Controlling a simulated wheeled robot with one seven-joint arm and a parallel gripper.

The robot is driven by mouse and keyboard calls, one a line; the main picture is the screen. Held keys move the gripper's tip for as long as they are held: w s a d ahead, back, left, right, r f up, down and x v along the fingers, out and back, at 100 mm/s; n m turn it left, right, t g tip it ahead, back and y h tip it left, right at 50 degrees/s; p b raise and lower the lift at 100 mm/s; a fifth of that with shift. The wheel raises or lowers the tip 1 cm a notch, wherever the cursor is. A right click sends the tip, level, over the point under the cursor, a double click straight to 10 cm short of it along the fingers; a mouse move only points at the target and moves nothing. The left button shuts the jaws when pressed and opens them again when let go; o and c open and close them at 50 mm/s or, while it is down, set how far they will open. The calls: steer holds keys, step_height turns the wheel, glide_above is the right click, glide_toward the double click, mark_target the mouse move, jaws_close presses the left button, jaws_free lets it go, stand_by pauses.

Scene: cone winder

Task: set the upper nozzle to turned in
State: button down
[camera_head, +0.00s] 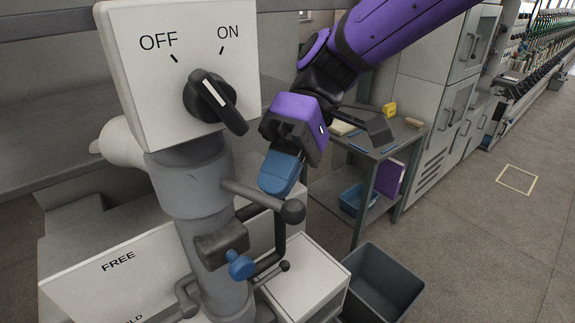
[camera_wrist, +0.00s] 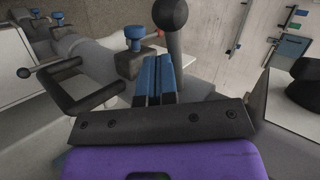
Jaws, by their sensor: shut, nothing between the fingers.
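My gripper (camera_head: 280,175) is shut and empty, its blue fingers pointing down just above the ball-ended grey rod (camera_head: 255,193) on the post. In the wrist view the fingers (camera_wrist: 155,75) are together beside the rod's dark ball (camera_wrist: 170,15); I cannot tell whether they touch the rod. Below the rod, a dark bent tube (camera_head: 280,237) runs close to the post. A dark block with a blue knob (camera_head: 240,266) sits on the post; that knob also shows in the wrist view (camera_wrist: 134,38). I cannot tell for certain which part is the upper nozzle.
A white switch box (camera_head: 130,75) with a black OFF/ON knob (camera_head: 212,98) stands left of my gripper. A white panel marked FREE (camera_head: 90,275) is lower left. A grey bin (camera_head: 385,285) and side table (camera_head: 385,140) are at right. Floor beyond is open.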

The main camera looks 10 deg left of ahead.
mark_target(266, 195)
steer(key=shift+s, duration=0.1)
stand_by(0.3)
steer(key=s+m+t+y, duration=0.1)
steer(key=m, duration=0.1)
steer(key=s+m+t+y, duration=0.1)
steer(key=s+m+y, duration=0.1)
steer(key=shift+a, duration=0.4)
steer(key=shift+w, duration=0.1)
